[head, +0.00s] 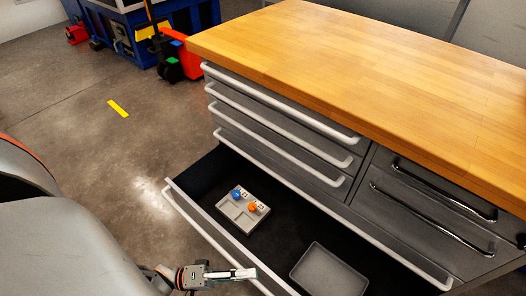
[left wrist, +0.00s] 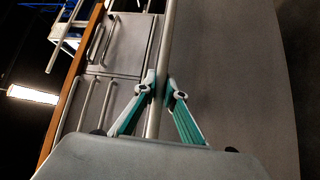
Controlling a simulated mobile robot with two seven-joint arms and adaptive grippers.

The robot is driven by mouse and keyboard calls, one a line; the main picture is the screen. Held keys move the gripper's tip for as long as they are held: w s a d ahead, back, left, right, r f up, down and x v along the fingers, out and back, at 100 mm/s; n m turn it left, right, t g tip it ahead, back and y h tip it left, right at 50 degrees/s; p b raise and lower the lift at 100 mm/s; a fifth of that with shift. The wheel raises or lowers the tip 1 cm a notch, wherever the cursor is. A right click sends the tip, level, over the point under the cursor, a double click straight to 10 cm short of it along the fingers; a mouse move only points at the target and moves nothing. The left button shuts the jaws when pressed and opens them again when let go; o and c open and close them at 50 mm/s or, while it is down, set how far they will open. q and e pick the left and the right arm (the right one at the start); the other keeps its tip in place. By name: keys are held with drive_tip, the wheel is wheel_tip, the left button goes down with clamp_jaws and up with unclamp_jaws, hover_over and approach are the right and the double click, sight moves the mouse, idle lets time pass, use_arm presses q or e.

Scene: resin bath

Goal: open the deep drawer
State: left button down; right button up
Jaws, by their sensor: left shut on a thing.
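The deep drawer (head: 278,228) is the lowest one of the workbench and stands pulled well out, its dark inside showing in the head view. Its pale bar handle (head: 201,228) runs along the front panel. My left gripper (head: 246,273) is at this handle near the bottom of the head view. In the left wrist view, its green-sided fingers (left wrist: 162,88) are shut around the handle bar (left wrist: 169,40), one on each side. My right gripper is in neither view.
A grey sorting tray (head: 237,215) with blue and orange pieces and an empty grey bin (head: 328,272) lie inside the drawer. The shallower drawers above (head: 270,128) are shut. The wooden worktop (head: 350,65) is bare. Open floor (head: 90,150) lies to the left.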

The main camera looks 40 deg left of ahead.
use_arm(q)
drive_tip(key=s, duration=0.7)
drive_tip(key=shift+s+a, duration=0.15)
drive_tip(key=shift+s, duration=0.1)
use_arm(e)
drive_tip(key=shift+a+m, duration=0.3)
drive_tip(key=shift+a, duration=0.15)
use_arm(q)
drive_tip(key=c, duration=2.4)
unclamp_jaws()
drive_tip(key=shift+o, duration=0.2)
